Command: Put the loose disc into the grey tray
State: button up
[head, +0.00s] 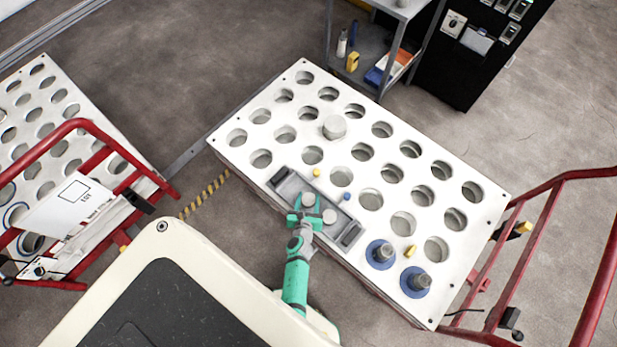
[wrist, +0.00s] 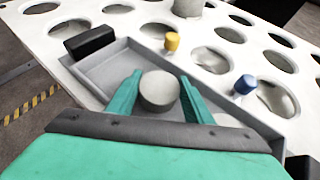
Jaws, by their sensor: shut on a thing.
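My gripper (head: 304,211) is shut on a light grey disc (head: 308,199), which sits between the two green fingers in the wrist view (wrist: 160,90). The held disc is over the grey tray (head: 283,182); I cannot tell whether it touches the tray floor. The tray is a long open box with black end handles, lying on the white perforated table. A second grey disc (head: 329,216) shows in the tray to the right of my gripper. In the wrist view it is partly hidden by the right finger.
The white table (head: 232,137) has rows of round holes. A larger grey round piece (head: 334,127) stands behind the tray. A small yellow piece (head: 316,172) and a blue piece (head: 347,197) stand close behind the tray. Blue-ringed posts (head: 381,254) are at right.

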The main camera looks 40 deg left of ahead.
jog(key=shift+f, duration=0.1)
jog(key=o, duration=0.9)
jog(key=s+d+r+m, duration=1)
jog(key=s+r, duration=0.2)
jog(key=s, duration=0.2)
jog(key=s+d+r+m+t+h, duration=0.1)
jog(key=s+d+r+m+h, duration=0.1)
jog(key=d+r+m, duration=0.3)
jog(key=s+d+r+m+t+h, duration=0.2)
jog(key=d+r+m, duration=0.3)
jog(key=r+m, duration=0.9)
jog(key=s+d+r+m+t+h, duration=0.1)
jog(key=s+d+r+m, duration=0.3)
jog(key=r+m, duration=0.6)
jog(key=d+m, duration=0.1)
jog(key=m, duration=0.1)
jog(key=shift+d+r+m+t+h, duration=0.15)
jog(key=shift+m+t+h, duration=0.15)
jog(key=shift+h, duration=0.1)
